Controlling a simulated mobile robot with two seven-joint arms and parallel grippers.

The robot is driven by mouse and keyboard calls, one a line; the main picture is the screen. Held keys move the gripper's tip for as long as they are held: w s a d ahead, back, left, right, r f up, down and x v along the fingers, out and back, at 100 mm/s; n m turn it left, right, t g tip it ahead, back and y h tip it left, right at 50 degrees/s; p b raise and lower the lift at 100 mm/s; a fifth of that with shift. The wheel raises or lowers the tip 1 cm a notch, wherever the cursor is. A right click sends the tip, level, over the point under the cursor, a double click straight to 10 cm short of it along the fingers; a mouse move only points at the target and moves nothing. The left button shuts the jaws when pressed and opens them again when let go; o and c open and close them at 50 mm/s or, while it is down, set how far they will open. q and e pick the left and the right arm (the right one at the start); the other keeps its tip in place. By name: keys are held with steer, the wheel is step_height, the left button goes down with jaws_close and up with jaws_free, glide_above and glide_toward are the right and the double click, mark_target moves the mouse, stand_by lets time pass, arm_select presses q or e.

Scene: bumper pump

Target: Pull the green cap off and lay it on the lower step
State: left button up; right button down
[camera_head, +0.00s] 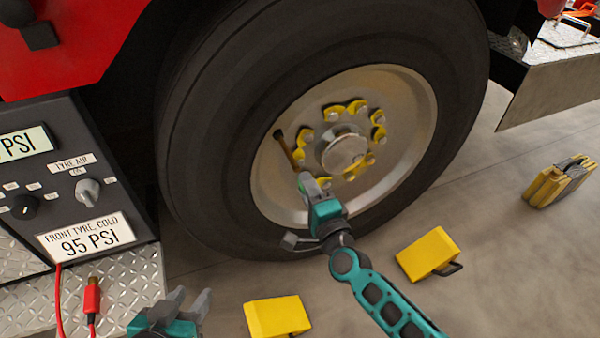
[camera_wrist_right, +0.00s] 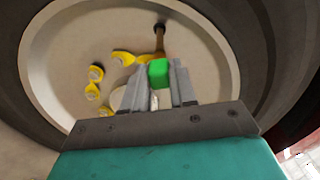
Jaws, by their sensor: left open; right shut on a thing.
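The green cap (camera_wrist_right: 158,72) is between the fingertips of my right gripper (camera_wrist_right: 160,85) in the right wrist view. In the head view only a sliver of green shows at my right gripper (camera_head: 310,186), in front of the wheel. The brass valve stem (camera_head: 288,152) reaches from a dark end toward this gripper. Its near end lines up with the cap, and I cannot tell whether they touch. My left gripper (camera_head: 180,303) is open and empty at the bottom left. A diamond-plate step (camera_head: 125,283) lies at the lower left, probably the lower step.
The large tyre (camera_head: 205,150) and its rim surround my right gripper. Yellow lug markers (camera_head: 379,133) ring the hub. Yellow blocks (camera_head: 275,316) (camera_head: 428,254) lie on the floor.

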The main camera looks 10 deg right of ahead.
steer(key=shift+s+d+p, duration=0.15)
steer(key=shift+s+p, duration=0.05)
steer(key=shift+s, duration=0.65)
steer(key=shift+s+d+p, duration=0.15)
steer(key=shift+s, duration=0.7)
steer(key=shift+a, duration=0.1)
